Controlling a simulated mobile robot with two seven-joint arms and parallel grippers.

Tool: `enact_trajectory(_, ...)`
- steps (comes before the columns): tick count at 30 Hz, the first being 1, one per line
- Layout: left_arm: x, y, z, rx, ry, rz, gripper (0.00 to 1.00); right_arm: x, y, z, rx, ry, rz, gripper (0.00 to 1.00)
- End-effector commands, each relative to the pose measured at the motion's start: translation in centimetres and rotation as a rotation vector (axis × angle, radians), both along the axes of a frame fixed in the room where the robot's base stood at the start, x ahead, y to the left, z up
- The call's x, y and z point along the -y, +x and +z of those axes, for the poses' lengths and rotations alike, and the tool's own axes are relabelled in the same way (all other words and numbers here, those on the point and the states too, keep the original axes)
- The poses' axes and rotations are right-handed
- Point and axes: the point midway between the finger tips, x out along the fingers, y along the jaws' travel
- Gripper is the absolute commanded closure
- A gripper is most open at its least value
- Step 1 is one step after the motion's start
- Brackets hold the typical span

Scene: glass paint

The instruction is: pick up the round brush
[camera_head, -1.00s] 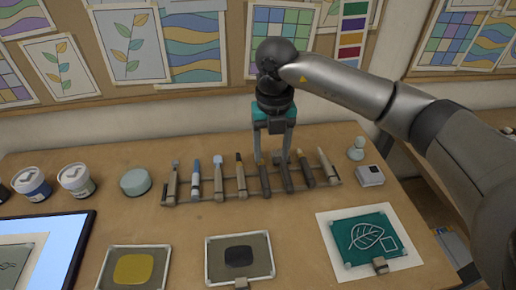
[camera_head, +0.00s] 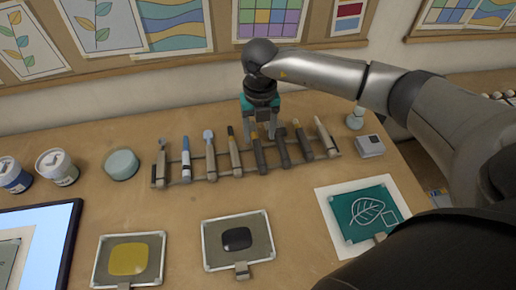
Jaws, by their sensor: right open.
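Several slim brushes and tools lie side by side, tips away from me, on a low rack (camera_head: 192,181) on the table. I cannot tell for sure which is the round brush. A dark-handled one (camera_head: 258,155) and another dark-handled one (camera_head: 283,152) lie right by my right gripper (camera_head: 262,136). That gripper points down with its fingers apart and empty, at the far ends of these two handles. Whether a finger touches them is unclear. My left gripper is out of view.
Paint jars (camera_head: 57,167) and a round pale pot (camera_head: 121,164) stand left of the rack. A small grey box (camera_head: 370,146) is at its right. Yellow (camera_head: 102,284) and black (camera_head: 207,265) paint trays, a teal leaf panel (camera_head: 347,234) and a lit screen (camera_head: 72,235) lie in front.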

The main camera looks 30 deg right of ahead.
Motion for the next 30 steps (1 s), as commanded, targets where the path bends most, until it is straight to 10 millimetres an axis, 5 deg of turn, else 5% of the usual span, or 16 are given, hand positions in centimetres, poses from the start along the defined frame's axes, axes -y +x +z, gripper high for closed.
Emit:
enact_trajectory(12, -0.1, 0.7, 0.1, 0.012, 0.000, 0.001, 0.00, -0.2, 0.4, -4.8, -0.002, 0.001, -0.001, 0.38)
enact_trajectory(21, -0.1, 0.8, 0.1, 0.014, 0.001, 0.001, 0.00, -0.2, 0.4, -5.4, 0.000, 0.001, 0.001, 0.38)
enact_trajectory(30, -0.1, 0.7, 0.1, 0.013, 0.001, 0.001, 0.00, -0.2, 0.4, -5.4, 0.000, 0.001, 0.000, 0.69)
